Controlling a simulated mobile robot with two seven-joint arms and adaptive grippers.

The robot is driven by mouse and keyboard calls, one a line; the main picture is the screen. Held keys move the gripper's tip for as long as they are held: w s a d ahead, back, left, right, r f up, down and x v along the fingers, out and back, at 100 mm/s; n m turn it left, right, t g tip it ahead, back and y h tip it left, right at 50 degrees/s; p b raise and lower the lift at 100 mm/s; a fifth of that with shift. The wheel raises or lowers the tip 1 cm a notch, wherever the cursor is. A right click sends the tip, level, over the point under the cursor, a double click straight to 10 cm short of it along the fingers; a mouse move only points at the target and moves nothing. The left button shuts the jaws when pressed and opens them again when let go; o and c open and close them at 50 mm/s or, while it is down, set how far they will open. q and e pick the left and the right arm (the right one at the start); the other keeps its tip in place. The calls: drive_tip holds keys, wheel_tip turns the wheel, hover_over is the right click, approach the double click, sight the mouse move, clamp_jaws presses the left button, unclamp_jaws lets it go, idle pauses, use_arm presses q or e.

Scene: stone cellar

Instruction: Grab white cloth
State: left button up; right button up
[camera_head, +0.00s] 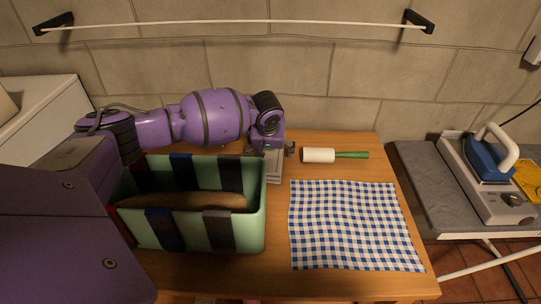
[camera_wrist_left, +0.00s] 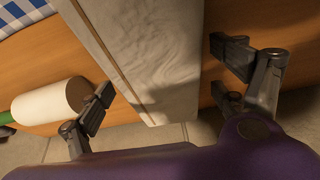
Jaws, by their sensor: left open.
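A folded white cloth (camera_head: 273,172), greyish in this light, lies on the wooden table just right of the green bin. My left gripper (camera_head: 273,150) is at the cloth's far end, on the wall side. It is open, and its fingers (camera_wrist_left: 160,68) are on either side of the cloth with gaps visible. The cloth's near part is partly hidden by the bin. My right gripper is not in view.
The green bin (camera_head: 257,215) with dark bands holds something brown. A lint roller (camera_head: 318,155) with a green handle lies right of my left gripper, close to one finger. A blue checked cloth (camera_head: 350,225) covers the table's right side. An iron (camera_head: 488,155) stands farther right.

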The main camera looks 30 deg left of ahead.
use_arm(q)
drive_tip(key=shift+r, duration=0.1)
drive_tip(key=c, duration=1.5)
